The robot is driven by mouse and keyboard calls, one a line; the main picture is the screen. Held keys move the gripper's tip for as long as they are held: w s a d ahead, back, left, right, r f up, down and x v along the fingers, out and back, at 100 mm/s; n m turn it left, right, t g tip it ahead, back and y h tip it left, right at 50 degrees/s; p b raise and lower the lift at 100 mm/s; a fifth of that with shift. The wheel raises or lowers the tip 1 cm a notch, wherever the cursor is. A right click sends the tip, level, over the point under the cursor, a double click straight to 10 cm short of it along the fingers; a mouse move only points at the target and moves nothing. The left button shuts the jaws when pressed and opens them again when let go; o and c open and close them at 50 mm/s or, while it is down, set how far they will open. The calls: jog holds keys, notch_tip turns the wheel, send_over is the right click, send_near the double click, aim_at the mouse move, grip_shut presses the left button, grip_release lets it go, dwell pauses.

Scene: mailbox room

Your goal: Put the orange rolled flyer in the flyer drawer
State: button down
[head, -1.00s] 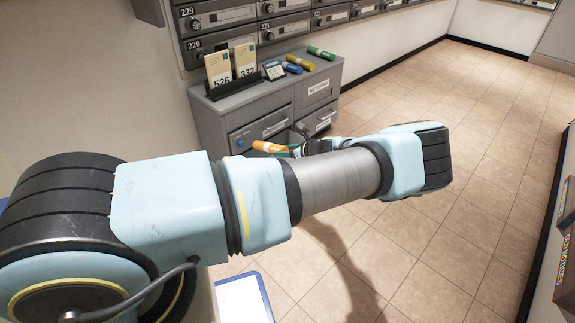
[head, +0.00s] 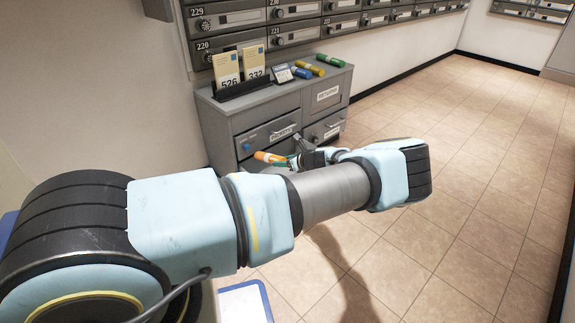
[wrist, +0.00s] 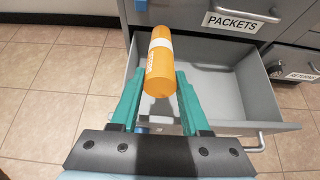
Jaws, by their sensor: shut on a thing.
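The orange rolled flyer (head: 268,157), with a pale band, is held in my gripper (head: 292,161), in front of the grey cabinet. In the wrist view the flyer (wrist: 160,68) sits between the green fingers of my gripper (wrist: 160,92), which are shut on it. An open, empty-looking grey drawer (wrist: 215,85) is below the drawer labelled PACKETS. The flyer appears over the left part of this open drawer; its height above the drawer is hard to tell. No label shows on the open drawer. In the head view my arm hides most of it.
The grey cabinet (head: 270,100) has closed PACKETS (head: 285,132) and RETURNS (head: 327,94) drawers. On its top are upright cards (head: 240,70) in a rack and blue, yellow and green rolls (head: 328,60). Mailboxes line the wall above. Tiled floor to the right is clear.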

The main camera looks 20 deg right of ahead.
jog(key=shift+w+a+f+b, duration=0.1)
jog(key=shift+w+f+b, duration=0.15)
jog(key=shift+f+b, duration=0.4)
jog(key=shift+w+a+f+b, duration=0.15)
jog(key=shift+w+f+b, duration=0.2)
jog(key=shift+f, duration=0.6)
jog(key=shift+w+a+f+b, duration=0.1)
jog(key=shift+w+f+b, duration=0.1)
jog(key=shift+f+b, duration=0.45)
jog(key=shift+f, duration=0.1)
jog(key=shift+c, duration=1.5)
grip_release()
jog(key=shift+s, duration=0.1)
